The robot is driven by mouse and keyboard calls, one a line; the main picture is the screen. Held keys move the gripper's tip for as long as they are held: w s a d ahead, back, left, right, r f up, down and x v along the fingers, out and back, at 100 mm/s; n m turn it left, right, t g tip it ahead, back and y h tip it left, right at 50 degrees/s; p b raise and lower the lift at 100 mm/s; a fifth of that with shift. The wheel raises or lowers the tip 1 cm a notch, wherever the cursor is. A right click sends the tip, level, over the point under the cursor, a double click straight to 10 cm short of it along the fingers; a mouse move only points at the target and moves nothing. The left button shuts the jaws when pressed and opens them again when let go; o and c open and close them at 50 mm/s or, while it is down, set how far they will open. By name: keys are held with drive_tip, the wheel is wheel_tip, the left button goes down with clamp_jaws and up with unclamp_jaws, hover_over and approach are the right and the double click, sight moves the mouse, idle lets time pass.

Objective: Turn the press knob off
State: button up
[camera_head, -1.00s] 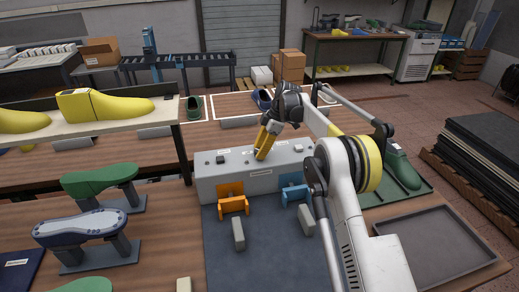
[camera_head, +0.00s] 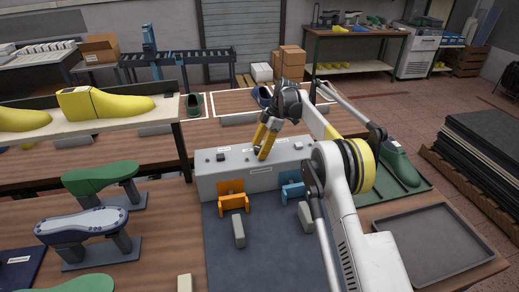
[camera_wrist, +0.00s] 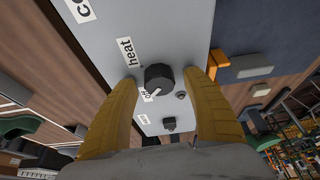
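The press knob (camera_wrist: 158,78) is a round black knob with a white pointer mark on the grey control box (camera_head: 236,182). In the wrist view the mark faces the lower left, towards the small "off" label (camera_wrist: 146,96); a "heat" label (camera_wrist: 127,52) is to the upper left. My gripper (camera_wrist: 160,84) has its two yellow fingers apart, one on each side of the knob, with a narrow gap visible on each side. In the head view my gripper (camera_head: 264,152) points down onto the box top and hides the knob.
A small dark switch (camera_head: 220,156) stands left on the box top; another small black control (camera_wrist: 169,124) shows in the wrist view. Orange (camera_head: 233,203) and blue (camera_head: 292,190) brackets are at the box's front. A shelf with yellow lasts (camera_head: 100,104) stands left, an empty grey tray (camera_head: 436,245) right.

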drive_tip(key=v, duration=0.7)
drive_tip(key=shift+d+r, duration=0.15)
drive_tip(key=shift+r, duration=0.1)
